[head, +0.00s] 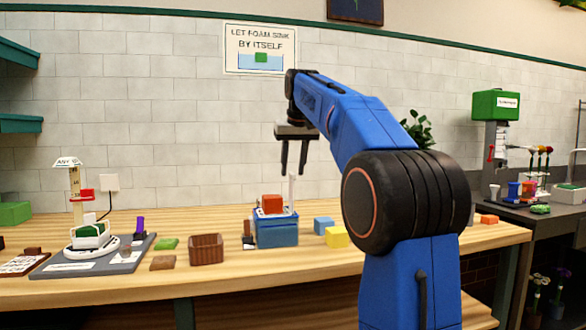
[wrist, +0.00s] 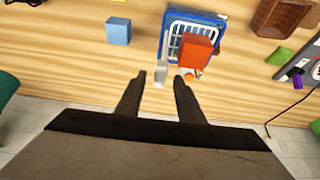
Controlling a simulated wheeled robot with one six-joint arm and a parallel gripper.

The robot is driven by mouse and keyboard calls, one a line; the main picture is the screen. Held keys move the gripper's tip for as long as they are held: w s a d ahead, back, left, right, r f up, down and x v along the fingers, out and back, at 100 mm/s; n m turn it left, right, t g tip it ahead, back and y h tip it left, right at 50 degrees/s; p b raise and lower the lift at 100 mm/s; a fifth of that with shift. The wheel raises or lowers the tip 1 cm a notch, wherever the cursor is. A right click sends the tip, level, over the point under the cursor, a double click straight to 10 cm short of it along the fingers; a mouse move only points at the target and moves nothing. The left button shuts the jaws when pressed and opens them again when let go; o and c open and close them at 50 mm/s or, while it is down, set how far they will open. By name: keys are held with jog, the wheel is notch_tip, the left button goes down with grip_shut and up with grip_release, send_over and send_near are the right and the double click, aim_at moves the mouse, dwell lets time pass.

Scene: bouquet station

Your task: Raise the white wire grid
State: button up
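The white wire grid (wrist: 177,45) lies in the blue tub (head: 277,235), which also shows in the wrist view (wrist: 196,15). A pale upright handle (head: 292,192) rises at the tub's right side in the head view; it also shows in the wrist view (wrist: 162,70). An orange-red block (head: 271,203) sits on the grid and hides part of it (wrist: 196,50). My gripper (head: 293,171) is open and empty, pointing down above the tub. In the wrist view its fingertips (wrist: 160,77) stand apart on either side of the handle's end. I cannot tell whether they touch it.
A brown basket (head: 206,250) stands left of the tub. Blue (head: 323,225) and yellow (head: 337,237) blocks lie to its right. A dark upright item (head: 248,236) stands close by the tub's left. A scale (head: 88,238) on a grey board is further left. The wall sign (head: 260,49) reads "Let foam sink by itself".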

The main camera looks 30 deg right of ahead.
jog(key=shift+r, duration=0.1)
jog(key=v, duration=1.7)
jog(key=shift+a, duration=0.15)
